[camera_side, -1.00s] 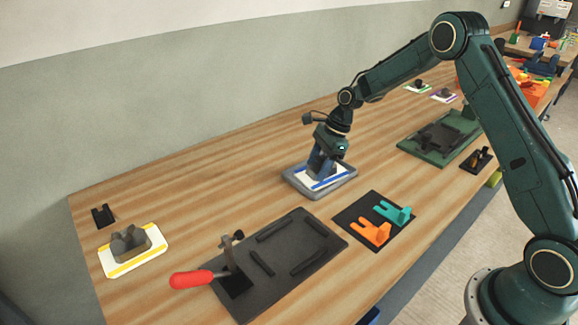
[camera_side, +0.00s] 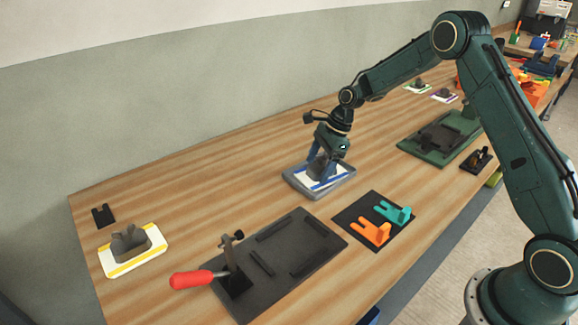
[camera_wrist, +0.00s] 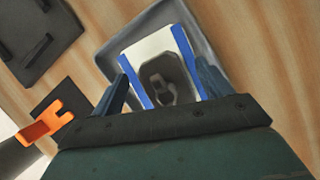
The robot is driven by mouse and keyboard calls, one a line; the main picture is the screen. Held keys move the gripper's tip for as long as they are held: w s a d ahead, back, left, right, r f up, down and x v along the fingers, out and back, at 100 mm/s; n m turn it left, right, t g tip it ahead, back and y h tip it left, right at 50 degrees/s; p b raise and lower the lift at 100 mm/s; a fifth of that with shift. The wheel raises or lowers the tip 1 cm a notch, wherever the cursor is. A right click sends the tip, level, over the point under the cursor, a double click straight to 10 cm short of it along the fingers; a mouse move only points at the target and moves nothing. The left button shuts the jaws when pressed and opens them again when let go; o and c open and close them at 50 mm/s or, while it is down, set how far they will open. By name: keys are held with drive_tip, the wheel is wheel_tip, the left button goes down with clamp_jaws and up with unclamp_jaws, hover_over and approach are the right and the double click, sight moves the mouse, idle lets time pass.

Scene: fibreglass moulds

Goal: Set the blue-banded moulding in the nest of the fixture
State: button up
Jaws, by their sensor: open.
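The blue-banded moulding (camera_wrist: 151,45) is a white plate with blue bands and a grey raised middle. It lies in a grey tray (camera_side: 290,181) near the middle of the table. My gripper (camera_wrist: 166,88) is open, with one finger on each side of the moulding's raised middle in the wrist view; I cannot tell whether they touch it. In the side view my gripper (camera_side: 322,168) is low over the moulding and hides part of it. The fixture (camera_side: 291,252) is a dark plate with low bars around its nest and a red-handled clamp (camera_side: 192,279). The nest is empty.
A yellow-banded moulding (camera_side: 133,250) lies at the left. A black mat (camera_side: 357,212) with orange (camera_side: 371,232) and teal (camera_side: 393,212) pieces lies right of the fixture. A green fixture (camera_side: 438,138) stands farther back. Bare wood separates the tray and the fixture.

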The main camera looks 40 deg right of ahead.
drive_tip(key=v, duration=1.3)
drive_tip(key=shift+r, duration=0.1)
drive_tip(key=s+a+r+n+t+h, duration=0.1)
drive_tip(key=s+a+r+n, duration=0.3)
drive_tip(key=s+r+n, duration=0.3)
drive_tip(key=s+a+r+n+t+h, duration=0.1)
drive_tip(key=s+a+r+n, duration=0.3)
drive_tip(key=s+r, duration=0.3)
drive_tip(key=s+a+f+n+t+h, duration=0.1)
drive_tip(key=s+n+t+h, duration=0.1)
drive_tip(key=s+n, duration=0.8)
drive_tip(key=s, duration=0.9)
drive_tip(key=shift+a+f+n, duration=0.3)
drive_tip(key=shift+a, duration=0.05)
drive_tip(key=shift+s+d+f+n, duration=0.1)
drive_tip(key=shift+s+f+n, duration=0.25)
drive_tip(key=shift+s, duration=0.2)
